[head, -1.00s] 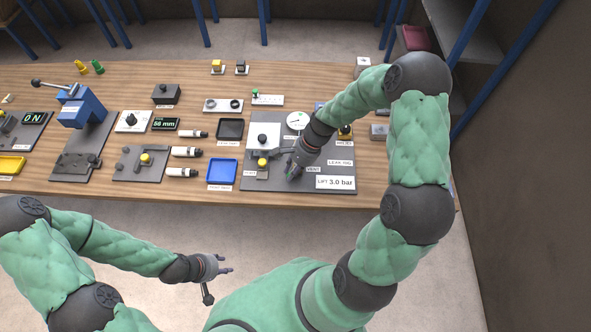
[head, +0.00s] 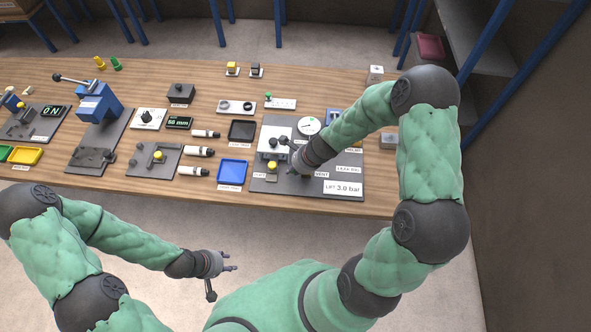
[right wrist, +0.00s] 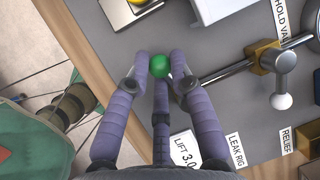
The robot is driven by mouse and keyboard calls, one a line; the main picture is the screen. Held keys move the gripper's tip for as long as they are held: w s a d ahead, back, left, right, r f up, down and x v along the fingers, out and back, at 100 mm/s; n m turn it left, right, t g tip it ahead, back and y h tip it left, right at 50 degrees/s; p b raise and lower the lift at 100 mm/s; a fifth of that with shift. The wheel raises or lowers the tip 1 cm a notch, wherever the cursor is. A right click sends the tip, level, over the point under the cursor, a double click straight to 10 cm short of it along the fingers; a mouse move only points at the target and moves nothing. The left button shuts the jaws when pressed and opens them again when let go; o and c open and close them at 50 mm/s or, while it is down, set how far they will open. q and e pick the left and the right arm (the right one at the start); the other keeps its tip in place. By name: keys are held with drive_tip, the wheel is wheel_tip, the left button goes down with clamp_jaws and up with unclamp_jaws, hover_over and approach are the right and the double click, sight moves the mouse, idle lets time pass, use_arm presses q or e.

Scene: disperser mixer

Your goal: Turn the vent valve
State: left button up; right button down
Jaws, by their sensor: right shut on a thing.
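The vent valve's green ball knob (right wrist: 159,66) shows in the right wrist view between the fingertips of my right gripper (right wrist: 158,62). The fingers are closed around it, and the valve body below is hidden. In the head view my right gripper (head: 294,170) reaches down onto the grey leak rig panel (head: 310,189), just left of the VENT label (head: 321,175). The knob is hidden there. My left gripper (head: 231,262) is empty, with its fingers apart, in front of the table and away from the panel.
A brass valve (right wrist: 276,60) with a white-tipped lever stands right of the gripper in the wrist view. A gauge (head: 309,126) and a yellow knob (head: 271,165) are on the panel. A blue tray (head: 232,172) lies left of it.

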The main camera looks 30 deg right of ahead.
drive_tip(key=shift+w+d+m, duration=0.1)
drive_tip(key=shift+w+m, duration=0.1)
drive_tip(key=shift+m, duration=0.3)
drive_tip(key=c, duration=1.1)
unclamp_jaws()
drive_tip(key=shift+r, duration=0.1)
drive_tip(key=v, duration=1.1)
drive_tip(key=shift+s+r, duration=0.3)
